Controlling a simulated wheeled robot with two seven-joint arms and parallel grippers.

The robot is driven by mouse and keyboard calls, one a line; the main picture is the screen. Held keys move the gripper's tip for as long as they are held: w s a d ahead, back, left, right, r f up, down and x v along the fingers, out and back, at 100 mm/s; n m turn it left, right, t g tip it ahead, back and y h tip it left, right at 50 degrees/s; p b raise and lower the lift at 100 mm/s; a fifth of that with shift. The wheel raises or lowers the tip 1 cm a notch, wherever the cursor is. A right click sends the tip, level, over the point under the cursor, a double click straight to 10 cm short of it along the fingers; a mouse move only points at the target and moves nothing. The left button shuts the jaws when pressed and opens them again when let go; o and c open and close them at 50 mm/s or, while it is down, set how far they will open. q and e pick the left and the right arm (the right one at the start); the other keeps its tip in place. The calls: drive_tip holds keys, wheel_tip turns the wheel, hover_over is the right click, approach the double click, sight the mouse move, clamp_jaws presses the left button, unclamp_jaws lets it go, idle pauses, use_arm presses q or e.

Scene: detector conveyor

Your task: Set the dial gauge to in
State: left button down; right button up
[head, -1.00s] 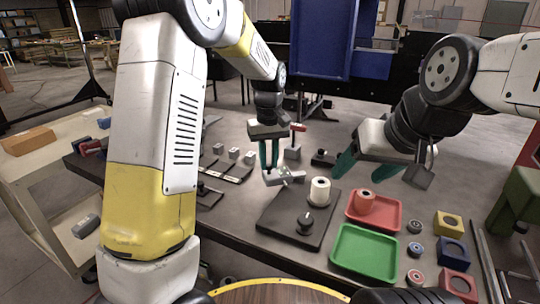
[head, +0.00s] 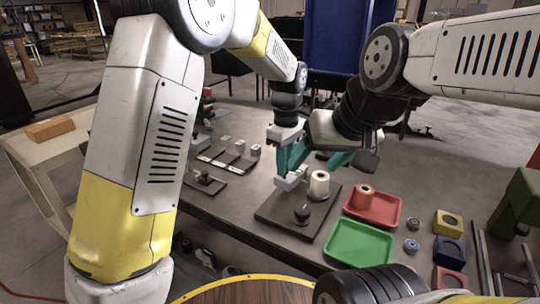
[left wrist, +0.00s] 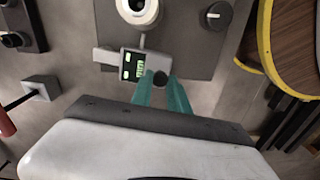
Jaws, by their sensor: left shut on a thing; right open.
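The dial gauge (head: 288,183) is a small grey unit at the far edge of a black base plate (head: 272,210). In the left wrist view the gauge (left wrist: 135,66) has a display with green segments and a small black knob (left wrist: 160,78) at its right side. My left gripper (head: 288,168) points down at the gauge; its teal fingertips (left wrist: 160,83) are shut around that knob. The display's text is too small to read. A white cylinder (head: 319,184) and a black dial knob with a white pointer mark (left wrist: 218,15) are also on the plate. My right gripper (head: 337,160) is open, behind the cylinder.
A red tray (head: 391,215) holding a red cylinder and an empty green tray (head: 357,260) lie right of the plate. Several coloured blocks and rings are further right. Small grey blocks on dark strips (head: 223,160) stand to the left.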

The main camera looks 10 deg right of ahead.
use_arm(q)
drive_tip(key=shift+s+d+n, duration=0.45)
drive_tip(key=shift+d+n, duration=0.15)
drive_tip(key=shift+n, duration=0.2)
drive_tip(key=c, duration=1.3)
unclamp_jaws()
drive_tip(key=shift+s+d, duration=0.1)
drive_tip(key=shift+o, duration=0.2)
wheel_tip(320, 180, up, 8)
drive_tip(key=shift+f, duration=0.1)
